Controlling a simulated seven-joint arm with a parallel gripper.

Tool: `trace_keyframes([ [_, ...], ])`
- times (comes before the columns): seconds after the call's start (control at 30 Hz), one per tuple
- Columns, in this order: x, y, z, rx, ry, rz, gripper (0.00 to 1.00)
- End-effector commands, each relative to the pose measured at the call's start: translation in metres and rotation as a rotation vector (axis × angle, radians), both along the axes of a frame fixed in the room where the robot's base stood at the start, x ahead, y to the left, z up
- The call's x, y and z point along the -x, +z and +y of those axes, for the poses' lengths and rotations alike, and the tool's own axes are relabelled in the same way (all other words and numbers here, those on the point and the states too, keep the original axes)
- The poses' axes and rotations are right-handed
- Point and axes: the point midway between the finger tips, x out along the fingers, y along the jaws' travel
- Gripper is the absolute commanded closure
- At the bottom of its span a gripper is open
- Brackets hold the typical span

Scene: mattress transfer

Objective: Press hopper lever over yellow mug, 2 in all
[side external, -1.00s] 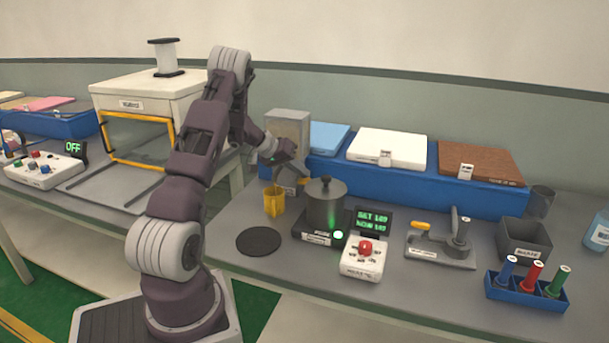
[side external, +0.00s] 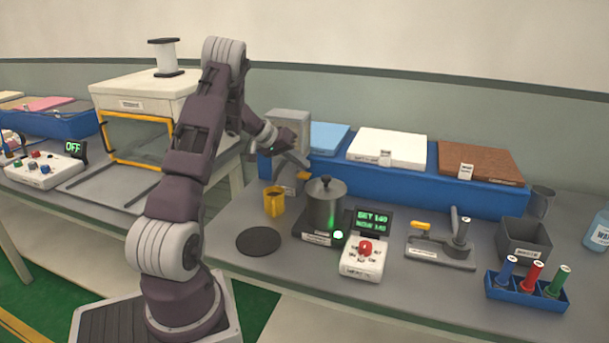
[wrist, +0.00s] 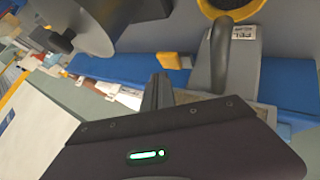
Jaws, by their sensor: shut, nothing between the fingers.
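The grey hopper (side external: 288,118) stands at the back of the bench, behind the yellow mug (side external: 274,201). The mug stands upright below it; its yellow rim (wrist: 228,8) shows at the top of the wrist view. The hopper lever's yellow tip (side external: 303,175) sticks out to the right; it also shows in the wrist view (wrist: 174,61). My gripper (side external: 294,152) is shut and empty, close above the lever. In the wrist view my dark fingers (wrist: 158,92) appear just beside the yellow tip, seemingly apart from it. The mug's contents cannot be made out.
A lidded pot (side external: 325,205) stands on a burner right of the mug, with a red-knobbed control box (side external: 362,258) in front. A dark round pad (side external: 258,241) lies before the mug. A blue rack (side external: 400,186) with coloured slabs runs along the back.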

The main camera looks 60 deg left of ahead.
Motion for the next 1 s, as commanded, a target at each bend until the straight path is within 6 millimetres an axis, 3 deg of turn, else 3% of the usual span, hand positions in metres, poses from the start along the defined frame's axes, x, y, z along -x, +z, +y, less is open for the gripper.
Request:
trace_keyframes([
  [0.13,0.0,0.004,0.0,-0.002,-0.001,-0.001,1.0],
  [0.6,0.0,0.048,0.0,-0.001,0.0,-0.002,1.0],
  [1.0,0.0,0.05,0.0,-0.001,-0.001,0.0,1.0],
])
